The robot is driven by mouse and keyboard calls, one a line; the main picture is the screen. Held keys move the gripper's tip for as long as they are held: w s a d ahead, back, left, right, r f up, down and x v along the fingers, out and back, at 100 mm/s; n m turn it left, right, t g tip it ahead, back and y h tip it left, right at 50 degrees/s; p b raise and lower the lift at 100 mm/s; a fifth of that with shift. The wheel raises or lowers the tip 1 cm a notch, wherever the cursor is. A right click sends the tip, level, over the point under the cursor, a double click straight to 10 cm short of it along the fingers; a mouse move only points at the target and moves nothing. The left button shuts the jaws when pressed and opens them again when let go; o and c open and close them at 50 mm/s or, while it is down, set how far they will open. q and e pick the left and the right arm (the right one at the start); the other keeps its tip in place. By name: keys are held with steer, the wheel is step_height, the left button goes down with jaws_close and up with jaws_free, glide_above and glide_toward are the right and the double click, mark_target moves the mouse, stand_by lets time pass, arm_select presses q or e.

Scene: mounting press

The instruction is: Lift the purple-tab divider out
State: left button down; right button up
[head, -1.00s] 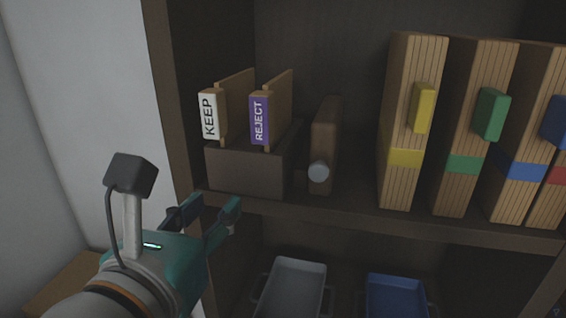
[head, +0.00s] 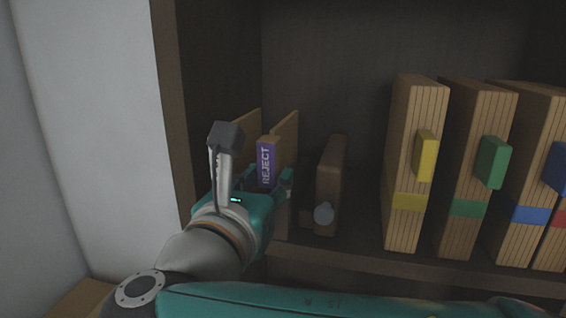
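The purple-tab divider (head: 266,163) stands upright in the divider box on the shelf, its tab reading "REJECT" facing me. Most of the divider box is hidden by my arm.
A brown block-like object (head: 331,170) with a round grey knob (head: 324,214) stands close to the right. Further right are tall wooden files with yellow (head: 426,155), green (head: 493,161) and blue tabs. The cabinet's side wall (head: 208,100) is close on the left.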

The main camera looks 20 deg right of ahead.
steer(key=p+x, duration=0.1)
steer(key=x, duration=0.4)
steer(key=shift+w+d, duration=0.1)
steer(key=shift+w, duration=0.05)
jaws_close()
